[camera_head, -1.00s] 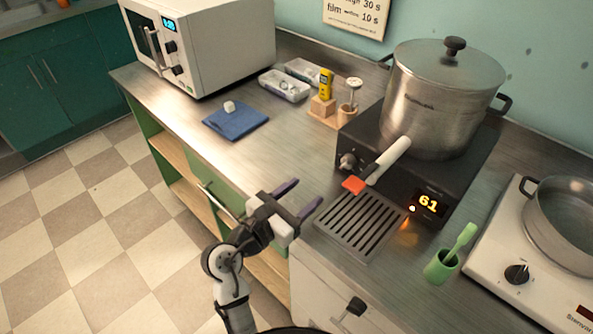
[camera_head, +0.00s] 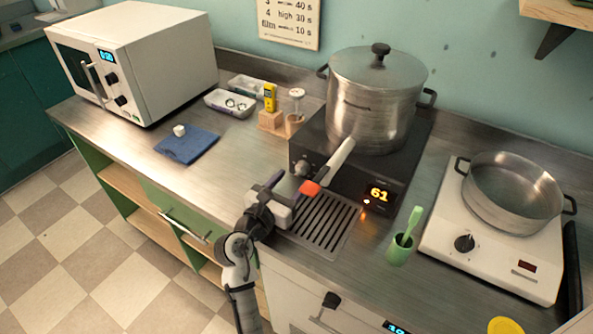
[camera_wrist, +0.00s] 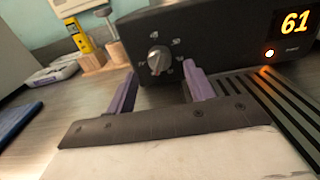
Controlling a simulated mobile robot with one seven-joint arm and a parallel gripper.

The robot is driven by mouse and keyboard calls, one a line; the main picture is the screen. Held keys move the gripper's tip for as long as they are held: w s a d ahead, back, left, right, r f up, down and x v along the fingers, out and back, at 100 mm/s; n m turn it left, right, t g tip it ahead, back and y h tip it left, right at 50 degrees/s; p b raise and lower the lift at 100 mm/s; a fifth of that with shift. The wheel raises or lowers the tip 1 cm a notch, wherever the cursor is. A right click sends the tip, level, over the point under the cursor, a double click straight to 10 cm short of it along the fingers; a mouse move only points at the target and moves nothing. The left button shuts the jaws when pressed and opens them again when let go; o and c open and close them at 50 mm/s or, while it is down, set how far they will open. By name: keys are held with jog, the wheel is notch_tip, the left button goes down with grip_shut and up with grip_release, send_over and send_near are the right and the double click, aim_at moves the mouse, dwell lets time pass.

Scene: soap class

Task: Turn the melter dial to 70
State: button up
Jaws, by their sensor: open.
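The melter (camera_head: 408,160) is a black box with a large lidded steel pot (camera_head: 370,100) on top. Its display (camera_head: 379,194) reads 61 in yellow, also clear in the wrist view (camera_wrist: 294,22). The melter dial (camera_head: 302,168) is a grey knob on the front face; in the wrist view the dial (camera_wrist: 159,60) shows with small scale marks around it. My gripper (camera_head: 287,187) is open in front of the dial. In the wrist view its two purple fingers (camera_wrist: 158,78) stand left and right of the dial, with nothing visible between them.
A spatula (camera_head: 340,160) with an orange end hangs over the melter's front edge, close to my gripper. A slotted grille (camera_head: 328,222) lies in front. A green cup (camera_head: 400,250), hot plate (camera_head: 500,240), wooden blocks (camera_head: 270,121) and blue cloth (camera_head: 187,145) stand around.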

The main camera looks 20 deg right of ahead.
aim_at(298, 173)
jog(key=shift+x, duration=1.8)
jog(key=c, duration=1)
jog(key=shift+o, duration=0.2)
jog(key=shift+m+p, duration=0.4)
jog(key=shift+m, duration=1.8)
jog(key=o, duration=1)
jog(key=shift+c, duration=0.2)
jog(key=shift+a, duration=0.1)
